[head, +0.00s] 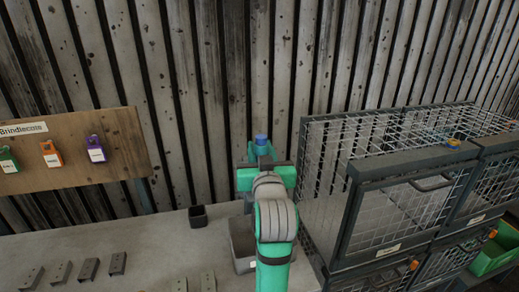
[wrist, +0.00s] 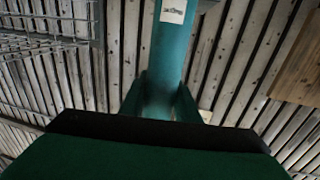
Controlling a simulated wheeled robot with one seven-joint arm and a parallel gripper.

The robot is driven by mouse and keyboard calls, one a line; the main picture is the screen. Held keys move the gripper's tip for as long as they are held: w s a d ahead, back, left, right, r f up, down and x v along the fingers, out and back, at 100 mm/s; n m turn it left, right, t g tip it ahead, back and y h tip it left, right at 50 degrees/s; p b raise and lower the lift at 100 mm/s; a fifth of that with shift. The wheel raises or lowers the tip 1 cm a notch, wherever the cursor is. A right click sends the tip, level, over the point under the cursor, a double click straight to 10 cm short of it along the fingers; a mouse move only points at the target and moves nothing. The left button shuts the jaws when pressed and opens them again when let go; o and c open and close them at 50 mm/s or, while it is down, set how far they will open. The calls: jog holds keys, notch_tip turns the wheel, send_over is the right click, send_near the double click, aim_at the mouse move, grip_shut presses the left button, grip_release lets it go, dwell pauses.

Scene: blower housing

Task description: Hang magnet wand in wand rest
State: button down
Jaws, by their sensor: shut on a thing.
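The magnet wand shows in the wrist view as a teal cylinder (wrist: 170,45) with a small white label, running from between my fingers to the top edge. My gripper (wrist: 160,105) is shut on it. In the head view my gripper (head: 265,170) is above the back of the bench, and a blue round end (head: 261,140), apparently the wand's, sticks up beyond it. My arm hides the rest of the wand there. I cannot identify the wand rest for sure; a small dark open-topped holder (head: 198,216) stands on the bench left of my gripper.
A grey labelled bin (head: 241,240) stands on the bench (head: 150,245), partly behind my arm. Wire cages (head: 385,190) fill the right. Several dark brackets (head: 88,268) lie front left. A wooden board (head: 75,150) with coloured tags hangs on the left wall.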

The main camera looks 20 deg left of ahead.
jog(key=c, duration=1.3)
grip_release()
jog(key=shift+o, duration=0.2)
jog(key=shift+d, duration=0.1)
jog(key=v, duration=1)
jog(key=shift+s, duration=0.3)
